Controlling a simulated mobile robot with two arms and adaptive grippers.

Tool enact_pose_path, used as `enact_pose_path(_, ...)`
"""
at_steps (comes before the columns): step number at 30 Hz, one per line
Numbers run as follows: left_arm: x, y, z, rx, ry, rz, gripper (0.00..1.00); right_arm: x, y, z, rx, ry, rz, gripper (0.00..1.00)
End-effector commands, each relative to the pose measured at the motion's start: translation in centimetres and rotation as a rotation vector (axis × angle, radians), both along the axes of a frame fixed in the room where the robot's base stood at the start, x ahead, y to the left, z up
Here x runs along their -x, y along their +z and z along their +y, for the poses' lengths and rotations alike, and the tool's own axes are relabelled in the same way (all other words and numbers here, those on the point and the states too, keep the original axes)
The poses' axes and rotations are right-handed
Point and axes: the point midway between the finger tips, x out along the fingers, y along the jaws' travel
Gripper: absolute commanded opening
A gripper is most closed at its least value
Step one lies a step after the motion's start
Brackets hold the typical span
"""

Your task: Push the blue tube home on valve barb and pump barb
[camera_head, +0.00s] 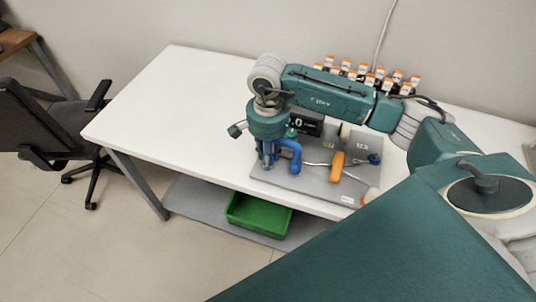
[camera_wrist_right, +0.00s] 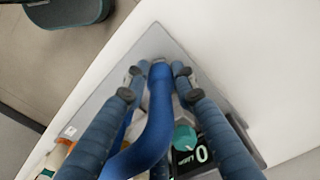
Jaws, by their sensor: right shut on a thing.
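My right gripper (camera_head: 267,164) points down over the left part of a grey board (camera_head: 315,185) on the white table. In the right wrist view its two blue fingers (camera_wrist_right: 158,78) are closed in on either side of the blue tube (camera_wrist_right: 152,128), near the tube's far end. The blue tube also shows in the head view (camera_head: 296,158), just right of the fingers, bending down towards the board. A black unit with a lit display (camera_head: 308,123) and a teal knob (camera_wrist_right: 184,137) stands behind the tube. I cannot make out either barb or how far the tube sits on them. My left gripper is not in view.
An orange part (camera_head: 337,167) and a small dark blue part (camera_head: 374,159) are on the board's right side. Several orange-capped bottles (camera_head: 362,70) stand behind my arm. A green bin (camera_head: 258,215) is below the table's front edge. The table's left side is clear.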

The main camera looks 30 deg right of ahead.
Motion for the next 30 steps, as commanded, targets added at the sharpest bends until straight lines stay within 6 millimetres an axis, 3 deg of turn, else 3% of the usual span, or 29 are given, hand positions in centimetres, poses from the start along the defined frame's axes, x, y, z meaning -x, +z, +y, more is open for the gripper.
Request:
enact_pose_path(4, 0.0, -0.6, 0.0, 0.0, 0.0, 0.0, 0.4, 0.1, -0.7, 0.0, 0.001, 0.0, 0.004, 0.0)
enact_pose_path(5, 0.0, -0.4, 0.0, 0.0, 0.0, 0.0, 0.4, 0.1, -0.6, 0.0, 0.0, 0.0, 0.003, 0.3)
enact_pose_path(8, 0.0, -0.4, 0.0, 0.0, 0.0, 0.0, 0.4, 0.1, -0.5, 0.0, 0.0, 0.0, 0.002, 0.48)
enact_pose_path(20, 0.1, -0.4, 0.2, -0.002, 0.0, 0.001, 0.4, 0.0, 0.4, 0.0, 0.0, 0.0, -0.001, 0.48)
enact_pose_path(30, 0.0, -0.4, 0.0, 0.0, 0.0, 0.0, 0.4, -0.1, 7.2, 0.0, 0.001, 0.0, -0.004, 0.48)
